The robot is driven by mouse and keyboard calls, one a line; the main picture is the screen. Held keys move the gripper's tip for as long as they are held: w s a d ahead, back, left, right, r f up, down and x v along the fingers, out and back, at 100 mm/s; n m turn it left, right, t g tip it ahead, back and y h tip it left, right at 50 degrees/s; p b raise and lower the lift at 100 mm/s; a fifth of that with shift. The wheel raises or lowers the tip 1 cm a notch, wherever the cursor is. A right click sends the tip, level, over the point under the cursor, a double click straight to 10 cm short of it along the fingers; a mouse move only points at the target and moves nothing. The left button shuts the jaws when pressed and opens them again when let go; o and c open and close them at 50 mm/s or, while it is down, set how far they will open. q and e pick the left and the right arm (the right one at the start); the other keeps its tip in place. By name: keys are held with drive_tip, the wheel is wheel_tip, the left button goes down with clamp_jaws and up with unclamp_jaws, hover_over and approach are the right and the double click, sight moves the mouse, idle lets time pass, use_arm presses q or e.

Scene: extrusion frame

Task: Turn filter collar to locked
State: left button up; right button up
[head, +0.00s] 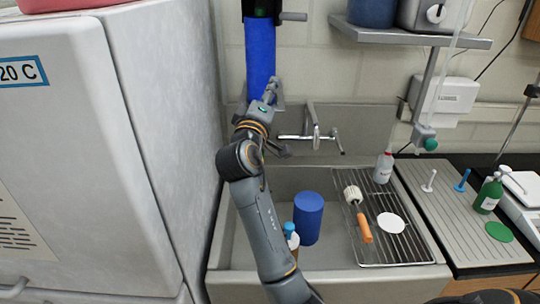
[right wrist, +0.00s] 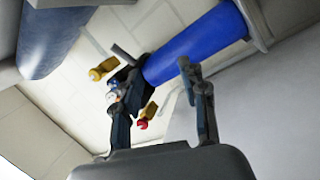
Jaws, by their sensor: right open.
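The blue filter housing (head: 260,50) hangs upright on the wall above the sink. A dark collar (head: 262,8) sits at its top, with a grey handle (head: 293,16) sticking out to the right; the frame's top edge cuts it off. In the right wrist view, the blue housing (right wrist: 195,45) lies beyond the fingers, and the dark collar (right wrist: 128,78) is partly covered by the left finger. My right gripper (right wrist: 153,85) is open and empty. In the head view it (head: 270,92) is in front of the housing's lower part, below the collar. My left gripper is not in view.
A white cabinet (head: 160,130) stands close on the left. A faucet (head: 314,136) is right of my arm, above the sink. A wall shelf (head: 405,36) is at upper right. A blue cylinder (head: 308,218) stands in the sink beside a drying rack (head: 405,247).

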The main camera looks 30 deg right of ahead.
drive_tip(key=s+a+f+g+y, duration=0.1)
drive_tip(key=s+f+y, duration=0.2)
drive_tip(key=f, duration=1)
drive_tip(key=shift+s+a+f+y, duration=0.2)
drive_tip(key=shift+s+f+y, duration=0.15)
drive_tip(key=shift+s+y, duration=0.1)
